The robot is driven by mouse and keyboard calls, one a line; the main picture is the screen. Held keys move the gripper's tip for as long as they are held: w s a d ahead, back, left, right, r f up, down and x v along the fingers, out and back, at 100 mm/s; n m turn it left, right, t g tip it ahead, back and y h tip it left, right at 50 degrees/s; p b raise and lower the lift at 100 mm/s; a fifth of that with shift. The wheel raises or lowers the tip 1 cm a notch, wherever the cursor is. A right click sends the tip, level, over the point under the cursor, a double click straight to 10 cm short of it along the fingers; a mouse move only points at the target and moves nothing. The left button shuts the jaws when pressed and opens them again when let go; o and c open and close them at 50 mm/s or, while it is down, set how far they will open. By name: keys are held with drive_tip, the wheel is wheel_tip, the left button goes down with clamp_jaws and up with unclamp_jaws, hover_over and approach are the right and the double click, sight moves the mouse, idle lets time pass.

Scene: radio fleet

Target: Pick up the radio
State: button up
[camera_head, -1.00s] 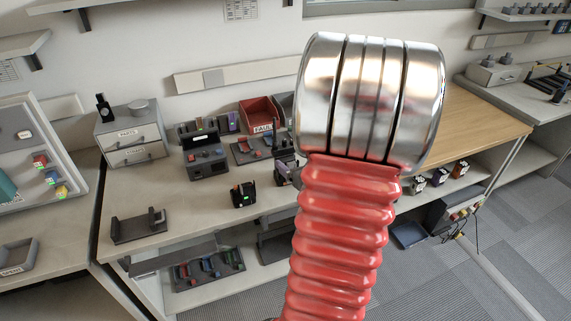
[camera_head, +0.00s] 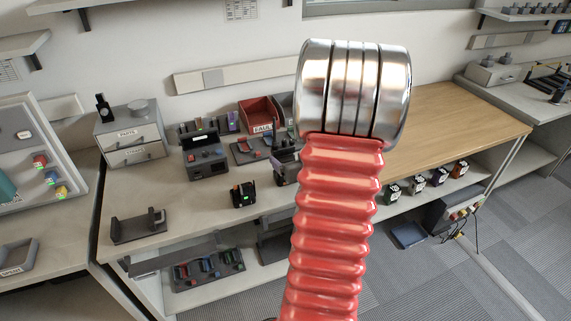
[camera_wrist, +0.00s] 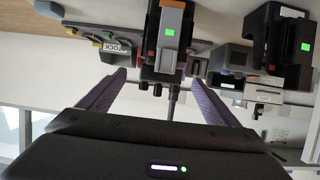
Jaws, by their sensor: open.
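The wrist view appears upside down, with the worktop along the top. A dark radio (camera_wrist: 172,62) with a grey and orange front and a thin antenna stands in a black holder (camera_wrist: 151,28) with a green light. My gripper (camera_wrist: 158,78) is open, its two purple fingers reaching toward the radio, one on each side in the picture. I cannot tell whether they touch it. In the head view, a small black unit with a green light (camera_head: 243,196) stands on the worktop. I cannot tell whether it is the same radio. My gripper is hidden there behind my arm.
A second black unit with a green light (camera_wrist: 290,42) is close on the right in the wrist view. In the head view, a grey device (camera_head: 206,160), a red bin (camera_head: 258,112) and an empty dark cradle (camera_head: 138,227) are on the worktop (camera_head: 185,215). The wooden top (camera_head: 440,115) is clear.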

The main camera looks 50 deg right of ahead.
sight(285, 153)
drive_tip(key=shift+x, duration=1.95)
drive_tip(key=shift+a+f, duration=0.1)
drive_tip(key=shift+a, duration=0.05)
drive_tip(key=c, duration=1.9)
drive_tip(key=shift+r, duration=0.2)
